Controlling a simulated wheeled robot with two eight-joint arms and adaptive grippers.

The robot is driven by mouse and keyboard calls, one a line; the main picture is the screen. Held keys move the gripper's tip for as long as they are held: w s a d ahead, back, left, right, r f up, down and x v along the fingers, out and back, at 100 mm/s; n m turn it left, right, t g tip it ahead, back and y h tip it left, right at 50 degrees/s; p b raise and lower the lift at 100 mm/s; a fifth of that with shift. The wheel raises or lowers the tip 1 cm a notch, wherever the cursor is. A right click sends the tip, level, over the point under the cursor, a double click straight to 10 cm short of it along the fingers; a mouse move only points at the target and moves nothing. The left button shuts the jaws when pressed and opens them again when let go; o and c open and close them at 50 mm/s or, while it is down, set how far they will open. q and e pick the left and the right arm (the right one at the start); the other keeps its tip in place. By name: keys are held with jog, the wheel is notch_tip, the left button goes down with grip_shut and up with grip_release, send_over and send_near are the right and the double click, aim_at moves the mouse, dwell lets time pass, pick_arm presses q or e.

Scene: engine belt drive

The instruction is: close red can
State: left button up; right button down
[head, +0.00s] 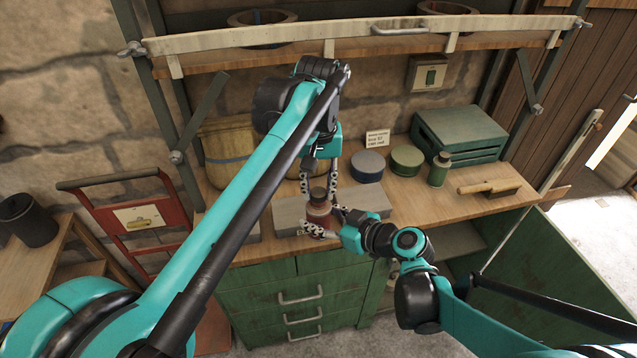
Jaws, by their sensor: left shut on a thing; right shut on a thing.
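The red can (319,214) stands upright at the front of the workbench, on or just above a grey slab; I cannot tell which. A dark cap (318,194) is at its top, and I cannot tell whether it is seated or only resting there. My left gripper (319,190) points down from above with its fingers on both sides of the cap, shut on it. My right gripper (320,222) reaches in from the right, low down, with its fingers shut around the can's body. The fingers hide part of the can.
The grey slab (367,203) lies on the wooden workbench (420,205). To the right are a blue tin (367,166), a green tin (406,160), a green bottle (439,170), a brush (489,187) and a green crate (460,137). A woven basket (222,150) stands behind left.

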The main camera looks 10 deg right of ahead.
pick_arm(q)
jog(key=shift+f, duration=0.55)
dwell(0.5)
